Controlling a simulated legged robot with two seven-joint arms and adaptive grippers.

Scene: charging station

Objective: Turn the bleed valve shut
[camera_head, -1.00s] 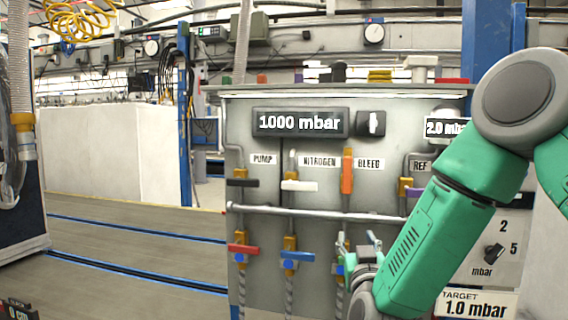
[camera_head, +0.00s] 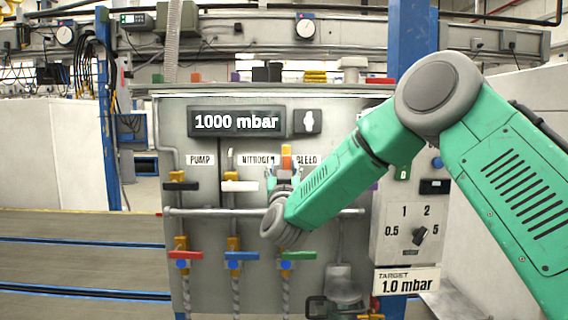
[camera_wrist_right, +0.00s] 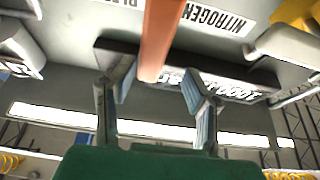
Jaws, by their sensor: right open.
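The bleed valve's orange handle (camera_head: 287,154) stands upright on the grey panel, beside the BLEED label (camera_head: 307,160). My right gripper (camera_head: 283,173) is in front of the handle's lower part and hides it in the head view. In the right wrist view, the orange handle (camera_wrist_right: 160,38) runs down from the top between the two open fingers of my right gripper (camera_wrist_right: 158,92). A gap shows on both sides of the handle, and I cannot see contact. My left gripper is not in view.
Left of the bleed valve are the white nitrogen handle (camera_head: 240,186) and black pump handle (camera_head: 181,186), both horizontal. A horizontal rail (camera_head: 215,211) crosses below them. Red (camera_head: 188,255), blue (camera_head: 240,256) and green (camera_head: 299,255) handles sit lower. The display (camera_head: 237,122) reads 1000 mbar.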

